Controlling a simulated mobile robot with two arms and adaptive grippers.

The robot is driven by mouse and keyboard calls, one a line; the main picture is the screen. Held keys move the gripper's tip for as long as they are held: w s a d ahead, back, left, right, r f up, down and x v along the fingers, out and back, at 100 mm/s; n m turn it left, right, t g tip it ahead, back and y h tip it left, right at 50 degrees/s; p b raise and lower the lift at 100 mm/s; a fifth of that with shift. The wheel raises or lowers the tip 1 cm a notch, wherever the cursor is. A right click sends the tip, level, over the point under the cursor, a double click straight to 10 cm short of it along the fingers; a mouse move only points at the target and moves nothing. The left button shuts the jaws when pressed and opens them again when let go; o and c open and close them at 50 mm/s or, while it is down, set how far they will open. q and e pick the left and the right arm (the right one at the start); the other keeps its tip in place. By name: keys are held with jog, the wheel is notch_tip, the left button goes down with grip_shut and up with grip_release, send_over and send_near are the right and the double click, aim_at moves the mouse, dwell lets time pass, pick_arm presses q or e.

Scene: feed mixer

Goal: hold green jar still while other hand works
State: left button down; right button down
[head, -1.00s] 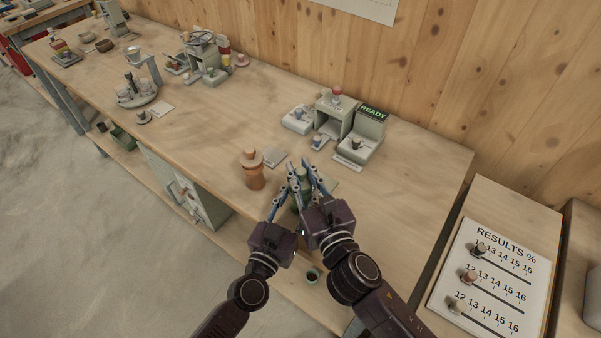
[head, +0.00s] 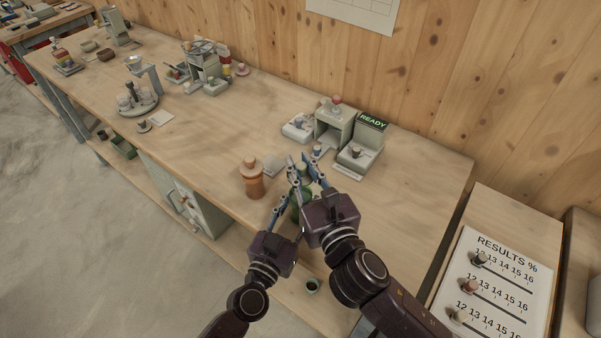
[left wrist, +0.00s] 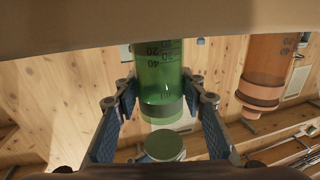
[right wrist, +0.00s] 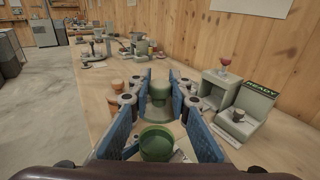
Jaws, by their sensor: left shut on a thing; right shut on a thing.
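The green jar (head: 298,208) stands near the front edge of the bench. My left gripper (head: 289,213) is shut on its side. In the left wrist view the jar (left wrist: 160,70) shows printed graduations and appears upside down. My right gripper (head: 307,163) is shut on the green lid (right wrist: 158,88), just beyond the jar. The right wrist view shows the jar's open mouth (right wrist: 157,142) between the finger pads, nearer than the lid. The lid (left wrist: 165,146) looks apart from the rim in the left wrist view. My grippers hide much of the jar.
A closed orange jar (head: 252,180) stands just left of my grippers. Small grey devices and a READY display (head: 372,121) stand behind to the right.

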pick_arm(q)
jog(key=c, duration=1.2)
grip_release()
jog(key=shift+o, duration=0.2)
jog(key=v, duration=1.2)
